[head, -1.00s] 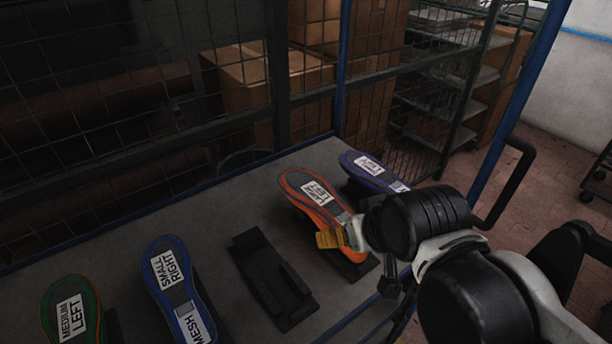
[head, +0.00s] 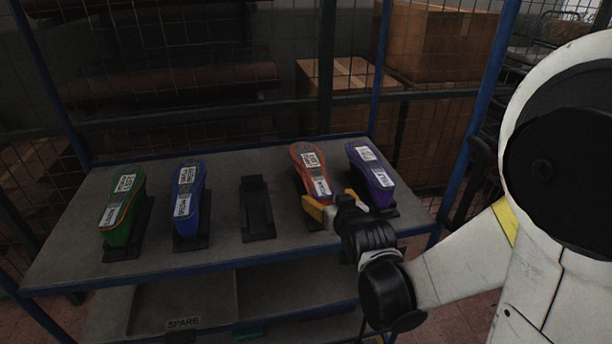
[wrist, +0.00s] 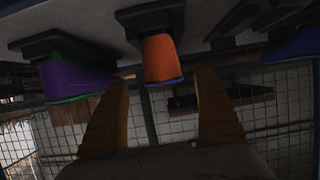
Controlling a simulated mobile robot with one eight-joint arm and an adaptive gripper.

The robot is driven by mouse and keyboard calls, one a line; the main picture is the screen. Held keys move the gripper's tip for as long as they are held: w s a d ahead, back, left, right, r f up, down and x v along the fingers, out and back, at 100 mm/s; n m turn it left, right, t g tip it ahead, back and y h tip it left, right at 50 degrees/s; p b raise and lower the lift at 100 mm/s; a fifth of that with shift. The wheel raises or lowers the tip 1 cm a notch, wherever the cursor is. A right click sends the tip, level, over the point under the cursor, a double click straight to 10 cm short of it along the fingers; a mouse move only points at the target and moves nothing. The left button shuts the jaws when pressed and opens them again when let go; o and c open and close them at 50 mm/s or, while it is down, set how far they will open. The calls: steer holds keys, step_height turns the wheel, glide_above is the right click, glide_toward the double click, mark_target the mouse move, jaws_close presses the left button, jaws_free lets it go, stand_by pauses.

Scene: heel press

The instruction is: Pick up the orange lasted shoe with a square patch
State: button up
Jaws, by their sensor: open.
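The orange lasted shoe (head: 311,170) stands sole up on a black holder on the shelf, second from the right in the head view. White labels lie on its grey sole; I cannot read a square patch on it. My gripper (head: 322,208), with yellow fingers, is at the near end of this shoe and partly covers it. In the wrist view the orange shoe (wrist: 161,58) shows between and beyond the two open fingertips of my gripper (wrist: 163,80). The fingers are apart and hold nothing; I cannot tell whether one touches the shoe.
A purple shoe (head: 371,174) stands close to the right of the orange one. An empty black holder (head: 257,208) is to its left, then a blue shoe (head: 187,205) and a green shoe (head: 121,210). A wire mesh panel stands behind the shelf (head: 225,172). A lower shelf is marked SPARE (head: 183,323).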

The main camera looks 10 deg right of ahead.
mark_target(312, 179)
steer(key=x, duration=0.3)
steer(key=shift+b, duration=0.3)
steer(key=b+x, duration=0.1)
steer(key=x, duration=0.1)
steer(key=b+x, duration=0.1)
steer(key=x, duration=0.1)
steer(key=shift+w+a+f, duration=0.1)
steer(key=shift+a+f, duration=0.1)
steer(key=shift+f, duration=0.1)
steer(key=shift+w, duration=0.45)
steer(key=shift+s, duration=0.1)
steer(key=c, duration=1.5)
